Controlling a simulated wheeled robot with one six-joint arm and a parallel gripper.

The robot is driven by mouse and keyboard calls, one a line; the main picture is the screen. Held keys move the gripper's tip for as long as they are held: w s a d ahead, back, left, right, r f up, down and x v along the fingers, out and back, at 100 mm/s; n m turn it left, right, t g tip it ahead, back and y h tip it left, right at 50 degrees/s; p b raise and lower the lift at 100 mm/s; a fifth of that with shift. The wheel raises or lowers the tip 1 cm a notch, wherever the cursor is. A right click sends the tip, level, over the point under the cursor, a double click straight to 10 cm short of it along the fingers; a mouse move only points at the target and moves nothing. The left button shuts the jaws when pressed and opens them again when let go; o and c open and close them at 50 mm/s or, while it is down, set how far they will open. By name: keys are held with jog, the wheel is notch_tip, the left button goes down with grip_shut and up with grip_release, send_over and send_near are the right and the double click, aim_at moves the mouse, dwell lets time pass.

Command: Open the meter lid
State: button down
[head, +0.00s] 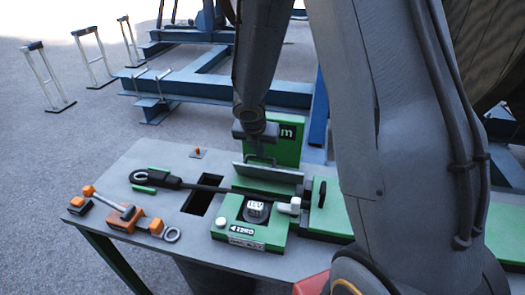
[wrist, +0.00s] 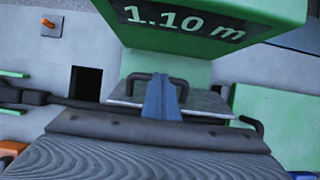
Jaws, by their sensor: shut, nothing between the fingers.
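The meter (head: 278,236) is a green box on the workbench, with a white dial (head: 257,207) uncovered on top. Its lid (head: 268,173) is a grey plate raised at the back of the meter, tilted up, below the green display. In the wrist view the lid (wrist: 205,101) shows as a pale plate with a dark bar handle (wrist: 135,80). My gripper (head: 262,157) is at the lid's handle. Its blue fingers (wrist: 161,97) are together, with nothing seen between them. They overlap the handle in view; I cannot tell whether they touch it.
The green display (wrist: 190,20) reads 1.10 m, close above my fingers. A black cable (head: 205,187) crosses a dark bench opening (head: 196,203) to the meter. Orange-handled tools (head: 125,213) lie at the left.

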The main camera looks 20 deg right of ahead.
jog(key=shift+a, duration=0.1)
jog(key=shift+s+a+r, duration=0.15)
jog(key=shift+s+r, duration=0.2)
jog(key=shift+s, duration=0.05)
jog(key=shift+s+a+r+p, duration=0.35)
jog(key=shift+s+a+r, duration=0.1)
jog(key=shift+s, duration=0.15)
jog(key=shift+s+a+r+p, duration=0.35)
jog(key=shift+s+r, duration=0.05)
jog(key=shift+s, duration=0.15)
notch_tip(320, 180, up, 9)
jog(key=w+d+p, duration=0.2)
jog(key=w+p, duration=0.1)
jog(key=s+a+f+m+g+y+b, duration=0.1)
jog(key=s+a+f+m+b, duration=0.1)
jog(key=s+m, duration=0.8)
jog(key=s+a+f+m+g+y+b, duration=0.1)
jog(key=s+f+m+b, duration=0.4)
jog(key=s+m, duration=0.5)
jog(key=m+b, duration=0.1)
jog(key=m, duration=0.8)
jog(key=shift+s+a+g+y, duration=0.15)
jog(key=shift+a+g+y, duration=0.15)
jog(key=shift+a, duration=0.1)
jog(key=shift+f, duration=0.1)
